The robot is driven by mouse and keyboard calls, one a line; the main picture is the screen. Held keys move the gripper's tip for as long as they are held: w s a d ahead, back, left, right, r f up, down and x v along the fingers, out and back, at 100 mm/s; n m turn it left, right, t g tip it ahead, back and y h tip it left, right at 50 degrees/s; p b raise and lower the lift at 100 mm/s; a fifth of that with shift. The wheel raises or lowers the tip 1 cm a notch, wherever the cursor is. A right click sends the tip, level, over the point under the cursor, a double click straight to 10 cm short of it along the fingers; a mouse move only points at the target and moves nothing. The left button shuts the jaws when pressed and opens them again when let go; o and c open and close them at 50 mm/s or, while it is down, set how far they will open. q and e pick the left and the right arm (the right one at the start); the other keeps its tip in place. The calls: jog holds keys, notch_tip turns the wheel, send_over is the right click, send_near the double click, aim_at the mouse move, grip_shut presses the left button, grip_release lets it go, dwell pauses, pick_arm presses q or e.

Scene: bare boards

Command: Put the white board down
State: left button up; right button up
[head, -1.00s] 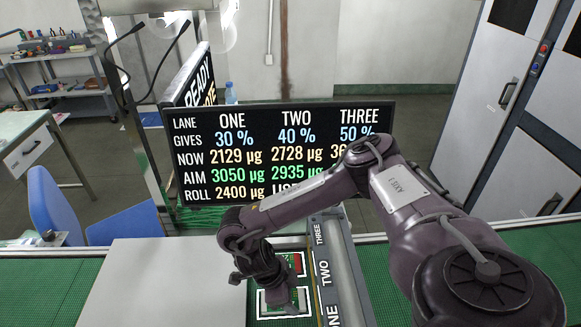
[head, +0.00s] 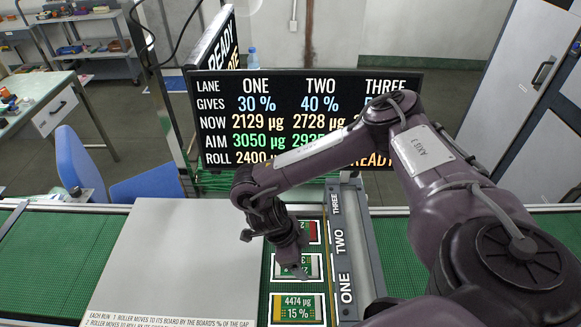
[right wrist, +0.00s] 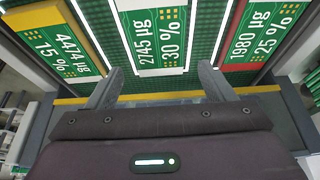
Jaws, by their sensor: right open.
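The white board (head: 284,273), a green card with a white border, lies flat on the green surface, in the middle of a row of three boards. My right gripper (head: 297,266) hangs over it and hides part of it in the head view. In the right wrist view the white board (right wrist: 160,45) reads 2745 µg, 30 %. It lies beyond the two spread fingertips (right wrist: 158,84), with nothing visible between them. My left gripper is not in view.
The yellow board (head: 297,308) lies nearer and the red board (head: 314,232) farther. A grey strip marked ONE, TWO, THREE (head: 345,255) runs along their right. A pale panel (head: 180,255) lies left. A black screen (head: 225,105) stands behind.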

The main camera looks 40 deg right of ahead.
jog(key=v, duration=0.9)
jog(key=shift+r, duration=0.2)
jog(key=shift+a, duration=0.1)
